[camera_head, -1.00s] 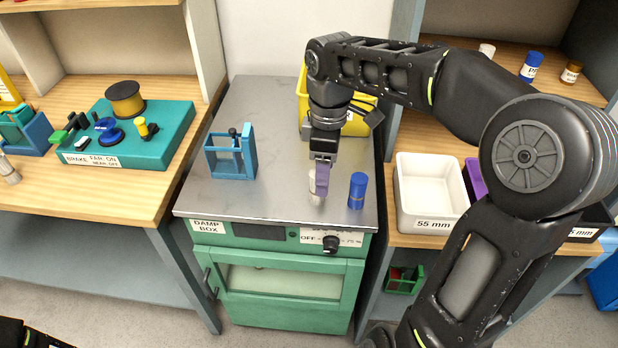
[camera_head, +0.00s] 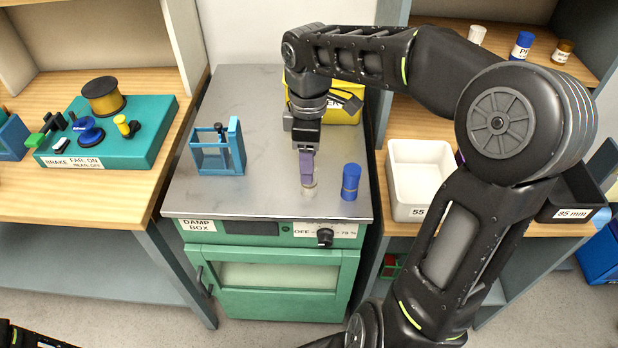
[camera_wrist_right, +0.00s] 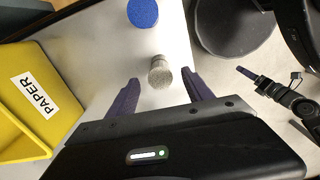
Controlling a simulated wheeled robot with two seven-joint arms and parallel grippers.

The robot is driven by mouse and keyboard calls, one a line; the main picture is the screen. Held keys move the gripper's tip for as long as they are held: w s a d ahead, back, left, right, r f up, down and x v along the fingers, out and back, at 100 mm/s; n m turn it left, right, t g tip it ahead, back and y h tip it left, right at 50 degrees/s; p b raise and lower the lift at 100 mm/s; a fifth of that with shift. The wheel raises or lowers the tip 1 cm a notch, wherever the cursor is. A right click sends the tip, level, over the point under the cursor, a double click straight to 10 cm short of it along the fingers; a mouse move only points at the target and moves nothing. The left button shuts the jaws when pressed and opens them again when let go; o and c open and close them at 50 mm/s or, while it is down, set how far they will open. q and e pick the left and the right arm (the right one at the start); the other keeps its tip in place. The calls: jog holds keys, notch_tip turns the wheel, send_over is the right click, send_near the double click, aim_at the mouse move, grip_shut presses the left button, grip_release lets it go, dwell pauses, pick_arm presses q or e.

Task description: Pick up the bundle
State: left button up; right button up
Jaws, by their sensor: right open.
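The bundle (camera_head: 309,189) is a small pale, grey-topped cylinder standing upright on the metal top of the damp box. In the right wrist view the gripper (camera_wrist_right: 160,80) is open, with a gap around the bundle. I cannot tell how deep the fingers reach.
A blue cylinder (camera_head: 351,182) stands close right of the bundle. A blue frame holder (camera_head: 218,150) is to the left. A yellow PAPER bin (camera_wrist_right: 28,103) is behind. White (camera_head: 419,175) and dark bins stand on the right bench. The metal top (camera_head: 262,125) is otherwise mostly clear.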

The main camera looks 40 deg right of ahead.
aim_at(308, 191)
jog(key=shift+f, duration=2.65)
grip_shut()
